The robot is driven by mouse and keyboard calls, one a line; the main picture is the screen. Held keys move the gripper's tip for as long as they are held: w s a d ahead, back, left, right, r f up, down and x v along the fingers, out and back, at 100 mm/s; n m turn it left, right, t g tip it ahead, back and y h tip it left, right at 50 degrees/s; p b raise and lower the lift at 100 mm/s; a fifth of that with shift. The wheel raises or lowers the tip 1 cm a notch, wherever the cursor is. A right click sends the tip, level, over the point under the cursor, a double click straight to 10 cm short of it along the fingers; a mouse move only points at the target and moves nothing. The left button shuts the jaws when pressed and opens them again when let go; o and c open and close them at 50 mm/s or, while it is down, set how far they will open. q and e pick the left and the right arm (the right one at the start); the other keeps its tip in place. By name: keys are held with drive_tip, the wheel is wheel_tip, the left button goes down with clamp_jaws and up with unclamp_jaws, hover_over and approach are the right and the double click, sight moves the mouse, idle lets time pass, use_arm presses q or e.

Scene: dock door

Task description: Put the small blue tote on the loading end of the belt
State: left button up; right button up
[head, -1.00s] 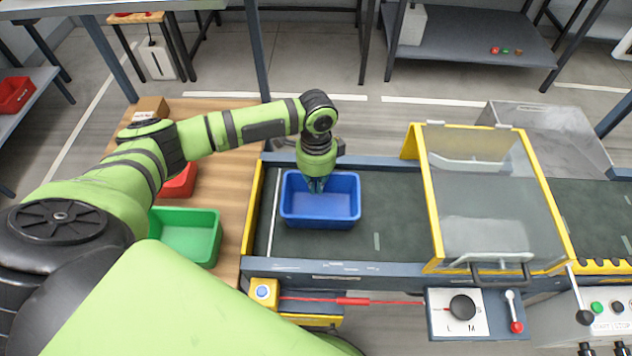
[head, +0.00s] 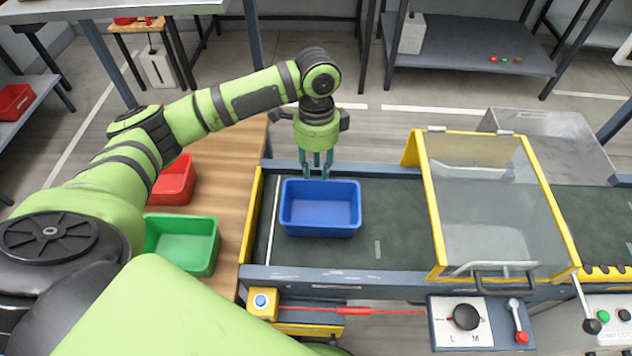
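The small blue tote (head: 320,222) sits upright on the dark belt (head: 400,226), at its left end, a little right of a white line across the belt. It looks empty. My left gripper (head: 317,176) is just above and behind the tote's far rim, pointing down. Its fingers are spread apart with nothing between them, and they look clear of the tote. My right gripper does not show.
A green tote (head: 205,242) and a red tote (head: 174,184) stand on the wooden table (head: 232,190) left of the belt. A yellow-framed clear hood (head: 483,200) covers the belt to the right. A control box with a knob (head: 464,318) is on the front side.

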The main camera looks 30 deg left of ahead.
use_arm(q)
drive_tip(key=shift+w+r, duration=0.1)
drive_tip(key=shift+r, duration=1.55)
